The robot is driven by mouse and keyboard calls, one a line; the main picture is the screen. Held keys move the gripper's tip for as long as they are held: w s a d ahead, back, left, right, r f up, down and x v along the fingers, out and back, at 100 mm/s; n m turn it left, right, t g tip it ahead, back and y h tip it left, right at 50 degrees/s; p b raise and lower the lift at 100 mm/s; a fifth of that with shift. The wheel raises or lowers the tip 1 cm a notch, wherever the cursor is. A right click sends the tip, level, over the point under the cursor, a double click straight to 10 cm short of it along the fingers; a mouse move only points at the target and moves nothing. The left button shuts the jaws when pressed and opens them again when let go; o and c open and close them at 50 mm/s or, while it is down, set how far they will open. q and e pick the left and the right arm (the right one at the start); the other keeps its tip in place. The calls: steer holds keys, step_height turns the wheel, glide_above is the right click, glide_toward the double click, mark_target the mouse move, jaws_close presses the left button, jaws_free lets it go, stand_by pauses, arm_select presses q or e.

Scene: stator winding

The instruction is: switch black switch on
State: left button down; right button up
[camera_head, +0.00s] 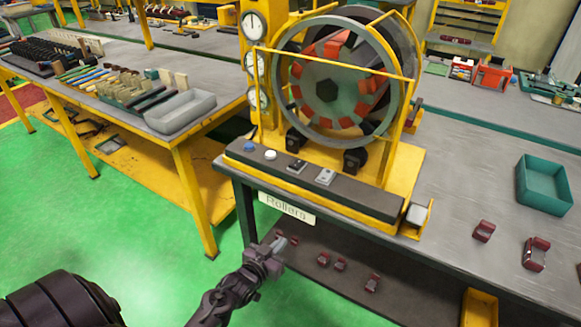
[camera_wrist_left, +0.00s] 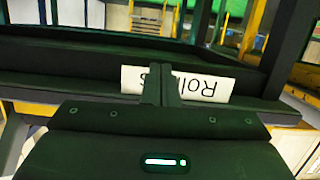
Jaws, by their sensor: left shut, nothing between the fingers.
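The black switch (camera_head: 297,166) is on the dark control panel (camera_head: 350,195) at the front of the yellow machine, between a white button (camera_head: 270,155) and a light grey switch (camera_head: 325,176). I cannot tell its position. My left gripper (camera_head: 280,243) is shut and empty, below and in front of the panel, under the "Rollers" sign (camera_head: 287,208). It is apart from the switch. In the left wrist view the closed fingers (camera_wrist_left: 161,84) overlap the upside-down sign (camera_wrist_left: 205,83); the switch cannot be made out there. My right gripper is not in view.
A blue button (camera_head: 249,146) is at the panel's left end. The large stator wheel (camera_head: 335,85) stands behind the panel. Several dark red parts lie on the lower shelf near the left gripper. A teal bin (camera_head: 543,185) is on the table at right. Green floor is open at left.

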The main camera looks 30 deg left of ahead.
arm_select(q)
steer(key=w+a+r+t, duration=0.1)
steer(key=r+t, duration=0.1)
steer(key=r, duration=0.8)
steer(key=w+a+r+t, duration=0.1)
steer(key=a+r+t, duration=0.1)
steer(key=r, duration=0.9)
steer(key=shift+r+m+t+p, duration=0.15)
steer(key=shift+m+t+p, duration=0.2)
steer(key=shift+t, duration=0.15)
steer(key=shift+w+a, duration=0.1)
steer(key=shift+w, duration=0.05)
step_height(320, 180, up, 2)
steer(key=p, duration=0.3)
glide_above(291, 175)
steer(key=w, duration=0.1)
steer(key=shift+w+a+r, duration=0.1)
steer(key=shift+a+r, duration=0.05)
steer(key=shift+r, duration=0.05)
steer(key=f, duration=0.3)
steer(key=shift+s+f, duration=0.1)
steer(key=shift+s, duration=0.3)
steer(key=shift+s+f, duration=0.15)
steer(key=shift+f, duration=0.5)
